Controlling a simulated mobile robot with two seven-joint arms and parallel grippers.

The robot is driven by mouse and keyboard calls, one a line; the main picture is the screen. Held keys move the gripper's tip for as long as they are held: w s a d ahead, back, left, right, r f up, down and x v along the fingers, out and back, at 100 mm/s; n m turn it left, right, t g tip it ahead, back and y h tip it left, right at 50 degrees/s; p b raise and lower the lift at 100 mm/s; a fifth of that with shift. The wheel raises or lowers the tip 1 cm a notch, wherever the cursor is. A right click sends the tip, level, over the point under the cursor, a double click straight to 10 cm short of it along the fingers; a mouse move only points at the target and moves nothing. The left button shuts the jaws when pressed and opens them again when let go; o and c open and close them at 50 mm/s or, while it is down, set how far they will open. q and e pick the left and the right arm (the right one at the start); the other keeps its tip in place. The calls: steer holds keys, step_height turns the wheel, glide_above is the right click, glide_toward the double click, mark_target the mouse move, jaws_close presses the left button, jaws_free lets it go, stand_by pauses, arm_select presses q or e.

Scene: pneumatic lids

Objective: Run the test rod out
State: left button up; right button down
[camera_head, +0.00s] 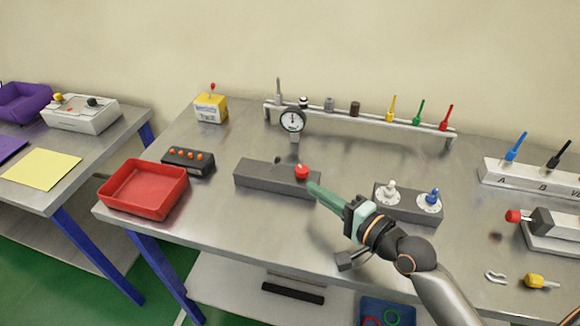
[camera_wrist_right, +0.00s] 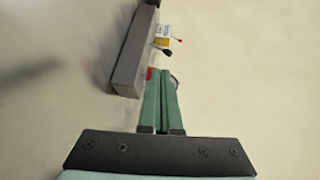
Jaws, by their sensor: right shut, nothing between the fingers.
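A long dark grey block (camera_head: 262,178) lies on the middle of the metal bench, with a red knob (camera_head: 302,171) at its right end and a small dark knob behind. My right gripper (camera_head: 312,187) is shut and empty, its green fingertips close beside the red knob. In the right wrist view, the shut fingers (camera_wrist_right: 161,75) point at the red knob (camera_wrist_right: 150,73) on the grey block (camera_wrist_right: 134,60); whether they touch it I cannot tell. No separate rod stands out on the block. My left gripper is not in view.
A round gauge (camera_head: 292,120) stands behind the block. A two-knob panel (camera_head: 410,208) is to the right of my gripper. A red tray (camera_head: 143,190) and a button box (camera_head: 188,161) are at left. A rail (camera_head: 370,120) with coloured tools runs along the back.

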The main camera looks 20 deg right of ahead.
mark_target(274, 165)
steer(key=x, duration=0.5)
steer(key=r+x, duration=0.1)
steer(key=x, duration=0.2)
steer(key=shift+w+a+r+p, duration=0.1)
steer(key=shift+w+a+p, duration=0.05)
steer(key=shift+w+p, duration=0.25)
steer(key=shift+w, duration=0.1)
